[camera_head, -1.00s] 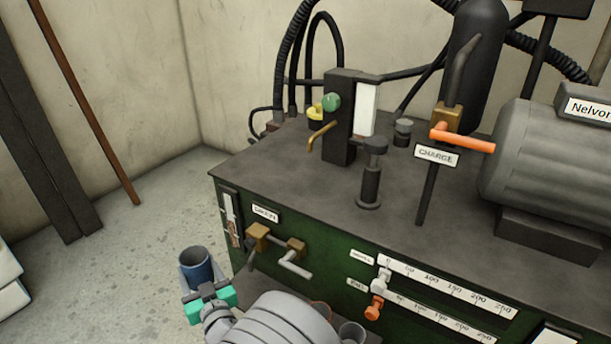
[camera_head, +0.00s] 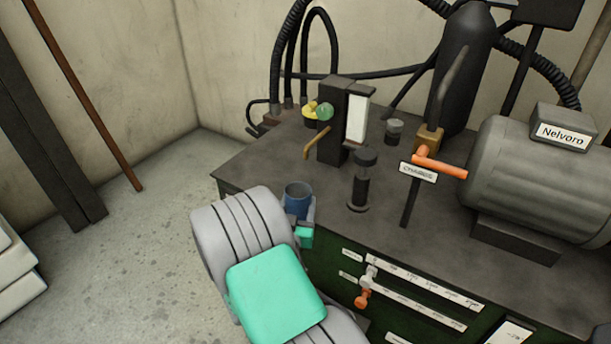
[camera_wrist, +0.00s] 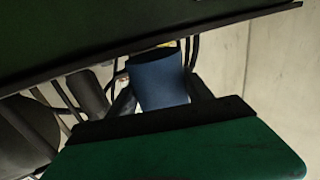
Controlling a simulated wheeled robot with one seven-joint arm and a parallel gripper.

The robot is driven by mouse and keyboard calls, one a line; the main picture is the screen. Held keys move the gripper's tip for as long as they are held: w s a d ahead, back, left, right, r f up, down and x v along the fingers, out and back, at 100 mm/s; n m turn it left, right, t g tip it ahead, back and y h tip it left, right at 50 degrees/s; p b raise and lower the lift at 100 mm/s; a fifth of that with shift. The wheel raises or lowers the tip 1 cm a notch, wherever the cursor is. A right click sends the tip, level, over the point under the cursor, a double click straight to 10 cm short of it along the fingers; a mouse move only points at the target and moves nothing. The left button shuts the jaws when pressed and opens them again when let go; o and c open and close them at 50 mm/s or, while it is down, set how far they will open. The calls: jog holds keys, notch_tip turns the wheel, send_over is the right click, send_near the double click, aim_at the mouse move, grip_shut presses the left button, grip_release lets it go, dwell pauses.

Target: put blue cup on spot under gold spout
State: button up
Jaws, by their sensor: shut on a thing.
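The blue cup (camera_head: 297,197) is upright in my gripper (camera_head: 300,212), near the front left edge of the machine top. In the wrist view the cup (camera_wrist: 158,82) sits between the two dark fingers. My gripper is shut on it. The gold spout (camera_head: 315,144) sticks out to the left from a dark block (camera_head: 334,122) on the machine top, behind the cup in the head view. The cup is in front of the spout, not under it. I cannot make out a marked spot under the spout.
A short dark post (camera_head: 361,185) stands right of the spout. An orange-handled charge valve (camera_head: 440,168) and a grey motor (camera_head: 545,185) are farther right. The machine top (camera_head: 260,165) is bare at left. My arm hides the drain valve.

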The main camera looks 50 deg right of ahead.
jog(key=p+x, duration=0.2)
jog(key=x, duration=0.5)
jog(key=shift+w+d+r, duration=0.15)
jog(key=shift+d, duration=0.2)
jog(key=p+x, duration=0.1)
jog(key=x, duration=0.1)
jog(key=f+x, duration=0.1)
jog(key=x, duration=0.1)
jog(key=shift+w+d+p, duration=0.15)
jog(key=shift+d+p, duration=0.15)
jog(key=shift+p, duration=0.05)
jog(key=shift+a+r, duration=0.1)
jog(key=o, duration=1.5)
jog(key=b+v, duration=0.4)
jog(key=v, duration=0.7)
jog(key=shift+a, duration=0.25)
jog(key=shift+s+a, duration=0.25)
